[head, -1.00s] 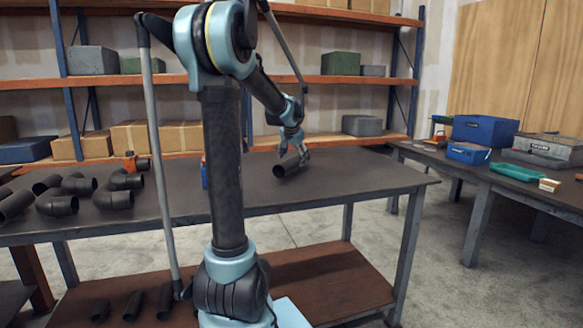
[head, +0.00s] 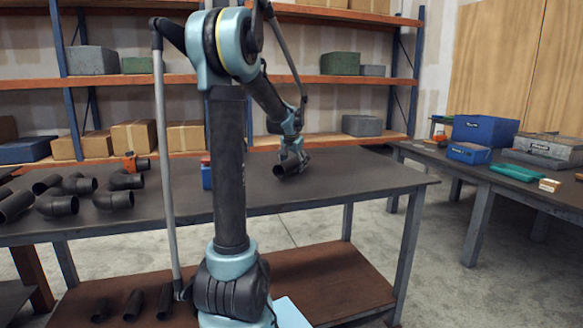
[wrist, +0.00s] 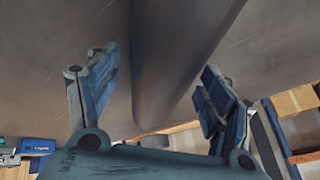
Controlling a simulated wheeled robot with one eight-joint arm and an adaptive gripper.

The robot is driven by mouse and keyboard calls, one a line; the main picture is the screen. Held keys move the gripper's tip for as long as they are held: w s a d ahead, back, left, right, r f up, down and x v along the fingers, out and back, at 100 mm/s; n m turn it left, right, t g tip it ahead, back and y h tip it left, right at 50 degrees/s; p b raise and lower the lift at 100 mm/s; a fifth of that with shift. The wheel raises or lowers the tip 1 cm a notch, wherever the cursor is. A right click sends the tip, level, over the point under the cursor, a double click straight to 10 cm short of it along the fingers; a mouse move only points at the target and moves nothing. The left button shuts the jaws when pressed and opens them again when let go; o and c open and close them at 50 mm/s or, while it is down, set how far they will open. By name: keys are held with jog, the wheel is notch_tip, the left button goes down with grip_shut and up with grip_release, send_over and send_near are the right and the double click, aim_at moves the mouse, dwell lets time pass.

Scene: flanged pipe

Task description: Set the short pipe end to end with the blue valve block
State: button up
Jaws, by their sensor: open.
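The short pipe (head: 280,170) is a dark grey tube lying on the workbench, its near open end facing left and toward the head camera. My gripper (head: 297,164) is low over the pipe's far part. In the wrist view the pipe (wrist: 172,60) runs between my two spread fingers, with a gap on each side, so the gripper is open and not clamped on it. The blue valve block (head: 206,178) with a red top stands on the bench to the left of the pipe, apart from it. My arm's upright link partly hides the block.
Several dark pipe elbows and fittings (head: 58,205) lie on the left of the bench (head: 365,180). The bench is clear to the right of the pipe. Shelving with boxes stands behind. Another table (head: 545,190) with blue boxes is at the right.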

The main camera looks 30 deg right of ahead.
jog(key=shift+f, duration=0.15)
jog(key=c, duration=1.7)
grip_shut()
